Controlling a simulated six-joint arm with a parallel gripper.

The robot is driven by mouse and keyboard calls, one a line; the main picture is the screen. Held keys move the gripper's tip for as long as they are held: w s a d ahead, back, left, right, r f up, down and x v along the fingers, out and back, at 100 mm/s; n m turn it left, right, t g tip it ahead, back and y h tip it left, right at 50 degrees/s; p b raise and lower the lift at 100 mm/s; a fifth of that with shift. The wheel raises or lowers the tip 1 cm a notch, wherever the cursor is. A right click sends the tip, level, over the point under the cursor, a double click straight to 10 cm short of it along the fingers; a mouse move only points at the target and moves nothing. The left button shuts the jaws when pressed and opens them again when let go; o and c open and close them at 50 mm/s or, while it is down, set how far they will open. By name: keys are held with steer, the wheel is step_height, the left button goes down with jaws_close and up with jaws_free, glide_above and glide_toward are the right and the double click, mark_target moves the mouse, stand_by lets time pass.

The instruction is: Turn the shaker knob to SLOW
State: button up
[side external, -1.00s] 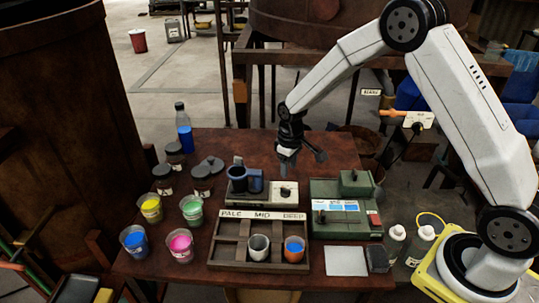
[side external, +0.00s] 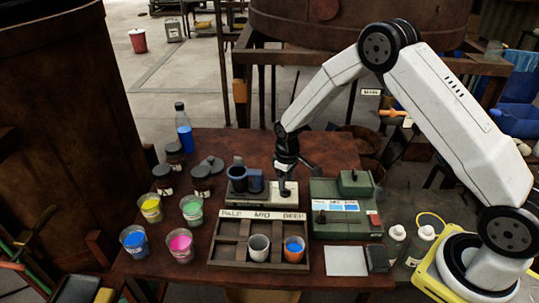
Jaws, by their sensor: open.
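The shaker is a low pale box (side external: 262,199) near the middle of the table, with a dark blue-grey cup (side external: 238,181) on its left part. Its knob is on the right part of the top, at the foot of my gripper, and is largely hidden by it. My gripper (side external: 297,181) is open and points down. One finger comes down at the knob; the other is spread out to the right. I cannot tell whether the finger touches the knob, or which setting the knob points to.
A green device (side external: 342,227) stands close on the right. Paint cups, dark jars and a blue bottle (side external: 184,135) stand left.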

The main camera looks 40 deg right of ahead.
steer(key=shift+f, duration=1.5)
jaws_close()
